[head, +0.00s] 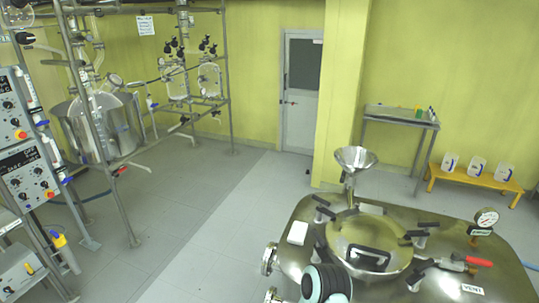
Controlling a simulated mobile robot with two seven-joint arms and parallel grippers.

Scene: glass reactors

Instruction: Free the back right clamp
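A round steel lid (345,232) with a black bar handle (368,254) sits on top of a large steel vessel (440,205) at the lower right of the head view. Several clamps with black handles stand around the lid's edge. The back right clamp (419,238) stands at the right rim with its black handles spread; I cannot tell whether it grips the lid. Another clamp (418,275) is at the front right, and one (323,210) at the back left. Neither of my grippers shows. A dark rounded part with pale teal rings, apparently my arm, covers the vessel's near left edge.
A steel funnel (355,160) rises behind the lid. A pressure gauge (487,217) and a red-handled valve (478,261) stand right of it. A white block (298,232) lies to the left. Glass reactors on a pipe frame (228,85) fill the left; the grey floor between is clear.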

